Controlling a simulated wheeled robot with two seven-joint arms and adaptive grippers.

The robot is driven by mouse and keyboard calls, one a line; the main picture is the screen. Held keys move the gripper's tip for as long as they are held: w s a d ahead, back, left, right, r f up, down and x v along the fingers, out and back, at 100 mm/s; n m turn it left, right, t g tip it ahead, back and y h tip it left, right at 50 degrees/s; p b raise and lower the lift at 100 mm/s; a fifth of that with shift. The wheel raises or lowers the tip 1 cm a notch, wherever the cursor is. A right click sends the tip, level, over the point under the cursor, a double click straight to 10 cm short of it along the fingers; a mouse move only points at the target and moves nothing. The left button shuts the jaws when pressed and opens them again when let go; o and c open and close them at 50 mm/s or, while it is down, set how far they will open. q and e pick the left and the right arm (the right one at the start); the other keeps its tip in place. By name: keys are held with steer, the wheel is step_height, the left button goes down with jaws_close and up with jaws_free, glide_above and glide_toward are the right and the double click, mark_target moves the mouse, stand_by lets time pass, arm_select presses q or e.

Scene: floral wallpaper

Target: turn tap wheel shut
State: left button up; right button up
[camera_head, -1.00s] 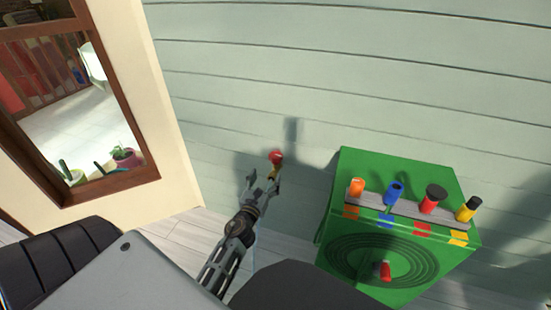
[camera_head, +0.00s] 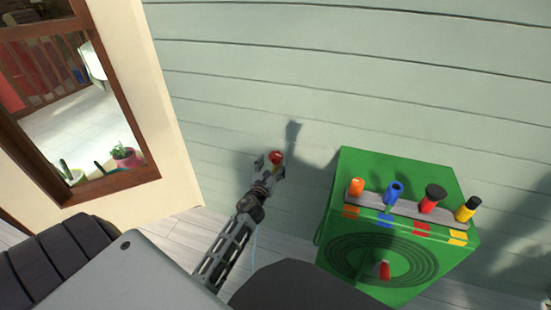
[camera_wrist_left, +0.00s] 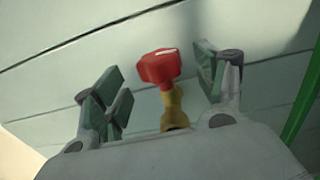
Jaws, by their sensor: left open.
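The tap has a red wheel (camera_head: 276,157) on a yellow brass body and sits at the pale green plank wall. In the left wrist view the red wheel (camera_wrist_left: 160,66) shows above its brass stem (camera_wrist_left: 173,103). My left gripper (camera_head: 270,160) is open, with its fingers on either side of the tap. In the wrist view the open fingers (camera_wrist_left: 162,78) stand left and right of the wheel, with a gap on both sides. The lower end of the brass body is hidden behind the gripper's palm. My right gripper is not in view.
A green box (camera_head: 335,225) stands to the right of the tap, with orange, blue, red and yellow pieces along its top strip. A wood-framed window (camera_head: 150,172) is at the left. The wall above the tap is clear.

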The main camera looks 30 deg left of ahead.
mark_target(273, 161)
arm_select(q)
steer(key=shift+x, duration=1.8)
steer(key=shift+w+a, duration=0.2)
steer(key=shift+w, duration=0.35)
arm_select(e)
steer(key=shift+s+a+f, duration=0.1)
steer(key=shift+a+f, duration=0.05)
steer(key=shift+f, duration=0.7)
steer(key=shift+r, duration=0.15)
arm_select(q)
steer(key=c, duration=1)
steer(key=shift+c, duration=0.2)
steer(key=shift+h, duration=0.3)
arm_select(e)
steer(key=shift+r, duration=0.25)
